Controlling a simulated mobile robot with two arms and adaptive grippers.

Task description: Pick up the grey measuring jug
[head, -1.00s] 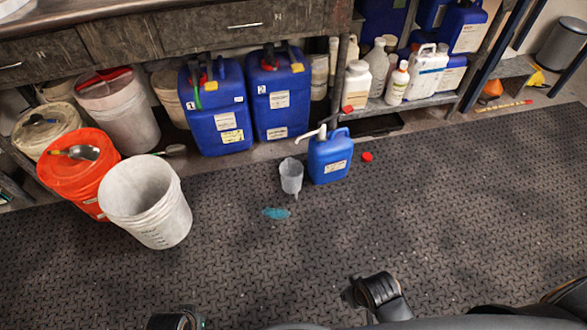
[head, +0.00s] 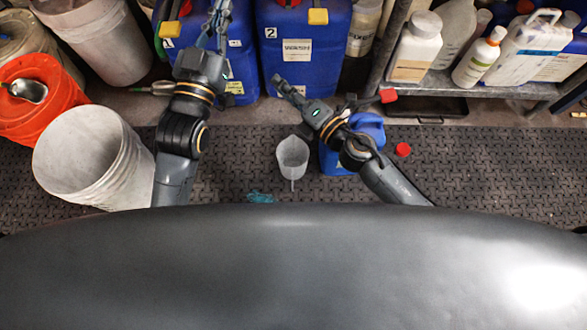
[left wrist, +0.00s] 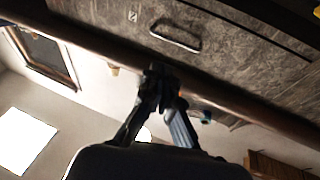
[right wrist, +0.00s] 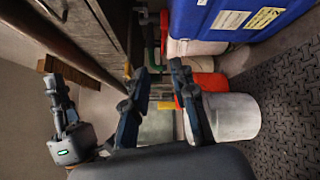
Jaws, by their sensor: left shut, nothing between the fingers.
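The grey measuring jug (head: 292,157) stands on the dark patterned floor mat in the head view, just left of a blue jerrycan (head: 340,158). My right gripper (head: 281,86) is beyond and above the jug in the picture, apart from it; its forearm covers part of the jerrycan. In the right wrist view, its fingers (right wrist: 156,72) are spread with nothing between them. My left gripper (head: 218,18) is raised in front of the blue container at upper left. In the left wrist view, its fingertips (left wrist: 160,78) are together and empty. Neither wrist view shows the jug.
A white bucket (head: 85,160) and an orange bucket (head: 40,105) stand at left. A blue container marked 2 (head: 300,75) stands behind the jug. A teal patch (head: 260,197) and a red cap (head: 403,149) lie on the mat. Bottles stand on the low shelf (head: 480,92) at right.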

